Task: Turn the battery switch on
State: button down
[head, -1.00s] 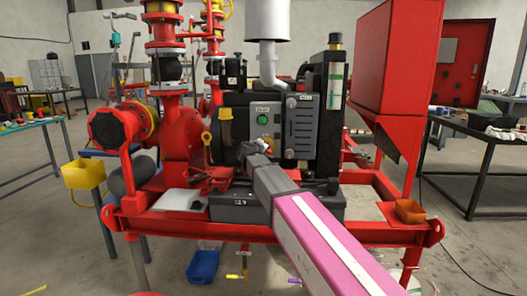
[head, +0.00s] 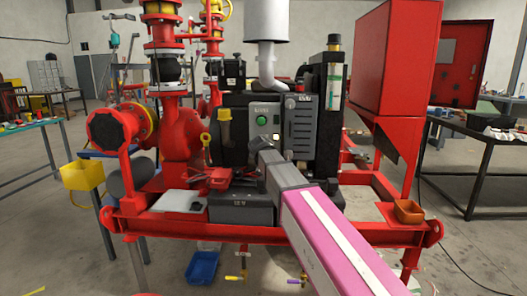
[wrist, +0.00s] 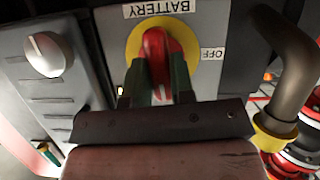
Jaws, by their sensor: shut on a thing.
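The battery switch (wrist: 163,45) is a red handle on a round yellow plate, in the upper middle of the wrist view. Its BATTERY label (wrist: 160,8) reads upside down above it, and an OFF label (wrist: 212,54) is to its right. The handle lies roughly up and down in this view. My gripper (wrist: 158,85) is shut on the handle, with a dark green finger on each side. The lower part of the handle is partly hidden by the fingers. In the head view my arm covers the switch and my gripper's fingertips.
A silver knob (wrist: 48,55) on a ribbed grey panel is left of the switch in the wrist view. A bent pipe (wrist: 292,75) is close on the right. In the head view a green button (head: 262,120) and a 12 V box (head: 240,207) flank my arm.

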jog(key=shift+f+m+y, duration=0.1)
jog(key=shift+m+y, duration=0.2)
jog(key=shift+m, duration=0.1)
dwell(0.3)
jog(key=c, duration=1)
grip_release()
jog(key=v, duration=1.1)
